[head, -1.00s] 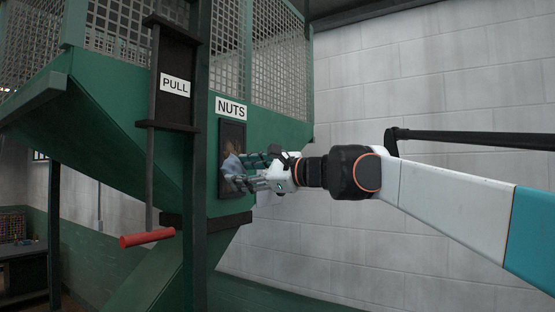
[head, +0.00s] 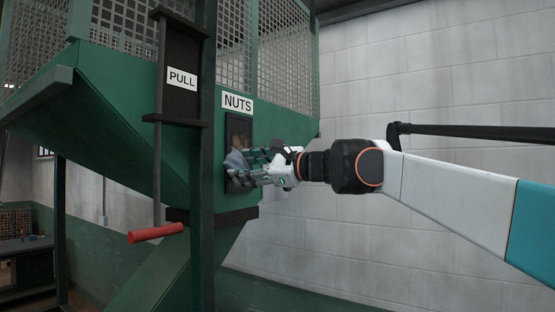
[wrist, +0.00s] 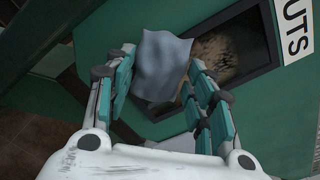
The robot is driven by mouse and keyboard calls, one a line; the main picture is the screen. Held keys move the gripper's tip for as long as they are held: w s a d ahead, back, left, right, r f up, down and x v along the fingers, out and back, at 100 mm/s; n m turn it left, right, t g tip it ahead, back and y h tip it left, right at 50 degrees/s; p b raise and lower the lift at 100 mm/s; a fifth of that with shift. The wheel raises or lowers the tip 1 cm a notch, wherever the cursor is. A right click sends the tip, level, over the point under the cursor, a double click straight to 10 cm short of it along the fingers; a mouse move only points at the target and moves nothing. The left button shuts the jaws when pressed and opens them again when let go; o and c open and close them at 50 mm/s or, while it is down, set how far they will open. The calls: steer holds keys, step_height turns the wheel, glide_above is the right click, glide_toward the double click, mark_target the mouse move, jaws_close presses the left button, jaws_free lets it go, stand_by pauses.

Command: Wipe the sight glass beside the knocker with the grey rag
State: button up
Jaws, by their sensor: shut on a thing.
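The sight glass (head: 240,130) is a dark-framed window in the green hopper wall, under the NUTS label. In the wrist view the glass (wrist: 232,55) shows brownish contents behind it. The grey rag (wrist: 162,62) is pinched between the fingers of my gripper (wrist: 160,75) and spreads out past the fingertips. In the head view the rag (head: 235,162) lies in front of the lower left of the glass, with my gripper (head: 250,166) coming from the right. The rag overlaps the frame's left side in the wrist view; I cannot tell whether it touches the glass.
A slide with a PULL label (head: 182,79) and a red handle (head: 155,233) is left of the glass, past a green post (head: 207,240). Wire mesh (head: 285,60) tops the hopper.

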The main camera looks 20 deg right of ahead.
mark_target(242, 149)
steer(key=shift+x, duration=0.8)
steer(key=shift+w+d+p, duration=0.35)
steer(key=shift+w+d, duration=0.25)
steer(key=shift+d, duration=0.25)
steer(key=shift+w+d+p, duration=0.3)
steer(key=shift+w+d, duration=0.3)
steer(key=shift+d, duration=0.2)
steer(key=shift+w+d+r+p, duration=0.1)
steer(key=shift+w+d+p, duration=0.2)
steer(key=shift+w+d, duration=0.4)
steer(key=shift+w+d+p, duration=0.3)
steer(key=shift+w+d, duration=0.15)
steer(key=shift+d, duration=0.3)
steer(key=shift+s+a+r+p, duration=0.2)
steer(key=shift+s+a+r, duration=0.15)
steer(key=shift+s+a, duration=0.6)
steer(key=shift+s+a+r+p, duration=0.15)
steer(key=shift+s+a+r, duration=0.15)
steer(key=shift+s+a, duration=0.6)
steer(key=shift+s+a+r+p, duration=0.2)
steer(key=shift+s+a+r, duration=0.25)
steer(key=shift+a, duration=0.9)
steer(key=shift+s+r+p, duration=0.15)
steer(key=shift+r+p, duration=0.65)
steer(key=shift+r, duration=0.25)
steer(key=w+d+p, duration=0.1)
steer(key=w+d, duration=0.4)
steer(key=d, duration=0.1)
steer(key=shift+d, duration=0.2)
